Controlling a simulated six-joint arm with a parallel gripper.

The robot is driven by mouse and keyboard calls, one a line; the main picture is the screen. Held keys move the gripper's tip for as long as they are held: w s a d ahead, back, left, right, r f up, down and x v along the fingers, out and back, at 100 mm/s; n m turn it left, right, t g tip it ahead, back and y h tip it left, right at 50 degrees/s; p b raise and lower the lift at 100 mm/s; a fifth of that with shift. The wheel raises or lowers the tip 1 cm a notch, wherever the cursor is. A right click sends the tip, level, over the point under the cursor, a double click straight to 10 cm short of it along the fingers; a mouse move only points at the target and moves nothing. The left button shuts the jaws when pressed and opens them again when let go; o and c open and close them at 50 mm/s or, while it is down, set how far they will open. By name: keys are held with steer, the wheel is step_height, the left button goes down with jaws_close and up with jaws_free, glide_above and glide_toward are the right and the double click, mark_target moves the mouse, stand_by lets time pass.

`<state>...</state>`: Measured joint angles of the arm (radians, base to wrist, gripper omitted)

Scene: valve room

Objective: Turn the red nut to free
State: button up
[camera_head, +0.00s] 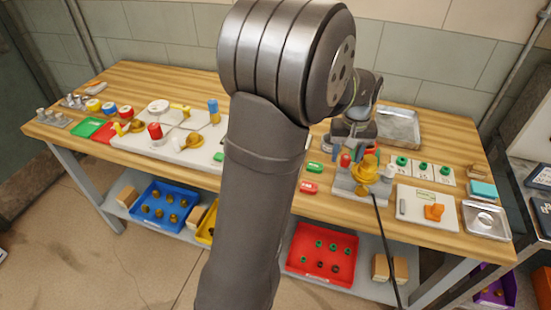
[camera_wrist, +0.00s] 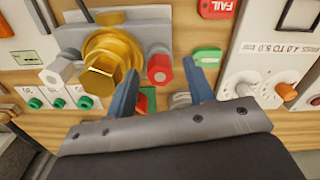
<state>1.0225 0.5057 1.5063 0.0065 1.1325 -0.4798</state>
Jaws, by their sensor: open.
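The red nut (camera_wrist: 160,68) is a small faceted red piece on a grey block (camera_wrist: 72,36), beside a large brass fitting (camera_wrist: 105,62). A white nut (camera_wrist: 57,73) sits on the fitting's other side. My gripper (camera_wrist: 164,74) is open, with its two blue fingers apart. In the wrist view the red nut shows between the fingertips; I cannot tell how far beyond them it is. In the head view the red nut (camera_head: 345,160) shows just below my gripper, left of the brass fitting (camera_head: 368,164). Part of my gripper is hidden there by my arm.
A green tag (camera_wrist: 208,57) and a red FAIL tag (camera_wrist: 216,8) lie close by. A white panel with dials (camera_wrist: 265,68) is at the right. In the head view, a metal tray (camera_head: 398,127) and a plate with an orange knob (camera_head: 428,207) stand near the block.

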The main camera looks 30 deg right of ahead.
steer(key=m, duration=1.1)
steer(key=shift+m, duration=0.4)
steer(key=m, duration=0.3)
steer(key=shift+m, duration=0.3)
step_height(320, 180, up, 17)
steer(key=m, duration=0.5)
glide_above(348, 157)
step_height(348, 157, down, 9)
steer(key=shift+r, duration=0.2)
step_height(348, 157, up, 10)
steer(key=s+a+f+n+t+h, duration=0.1)
steer(key=a+n, duration=0.6)
steer(key=a, duration=0.7)
steer(key=s+a+f+n+t+h, duration=0.1)
steer(key=s+a+f+n, duration=0.2)
steer(key=a+n, duration=0.4)
steer(key=a+f, duration=0.1)
steer(key=a, duration=0.6)
steer(key=shift+f+t, duration=0.3)
steer(key=shift+t, duration=0.1)
